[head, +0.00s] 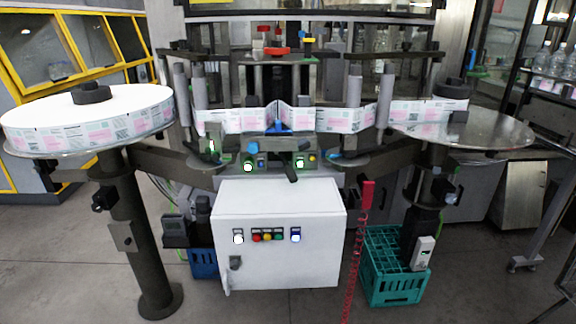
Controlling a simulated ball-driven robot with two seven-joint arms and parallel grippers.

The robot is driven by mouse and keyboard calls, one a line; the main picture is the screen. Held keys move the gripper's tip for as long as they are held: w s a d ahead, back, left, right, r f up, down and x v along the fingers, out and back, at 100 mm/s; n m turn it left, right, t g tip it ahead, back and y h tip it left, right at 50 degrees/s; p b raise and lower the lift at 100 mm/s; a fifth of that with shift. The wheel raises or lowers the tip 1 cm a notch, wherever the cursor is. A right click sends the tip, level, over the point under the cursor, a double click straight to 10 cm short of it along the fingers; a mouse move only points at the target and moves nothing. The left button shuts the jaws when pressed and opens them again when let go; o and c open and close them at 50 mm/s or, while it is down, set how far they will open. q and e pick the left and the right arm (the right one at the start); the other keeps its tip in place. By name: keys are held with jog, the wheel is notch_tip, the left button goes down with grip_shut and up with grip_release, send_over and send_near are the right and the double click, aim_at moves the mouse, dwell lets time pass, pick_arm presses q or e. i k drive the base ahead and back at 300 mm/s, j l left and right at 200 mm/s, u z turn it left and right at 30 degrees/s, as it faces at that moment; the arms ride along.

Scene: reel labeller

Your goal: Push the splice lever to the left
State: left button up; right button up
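The reel labeller stands in front of me in the head view. What looks like the splice lever (291,174) is a short dark handle at the middle of the machine. It hangs downward, tilted a little to the right, among the lit buttons and just above the white control box. A blue part (279,126) sits above it on the label web (335,119). Neither of my grippers is in view.
A full label reel (88,122) lies on the left turntable, and a smaller reel (440,112) on the right turntable (490,127). A white control box (278,262) stands below the lever. A green crate (394,290) and red coiled cable (356,250) are to the right.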

aim_at(290, 174)
jog(key=i+l, duration=0.1)
jog(key=i, duration=0.45)
jog(key=i+l, duration=0.15)
jog(key=i, duration=0.35)
jog(key=z, duration=0.05)
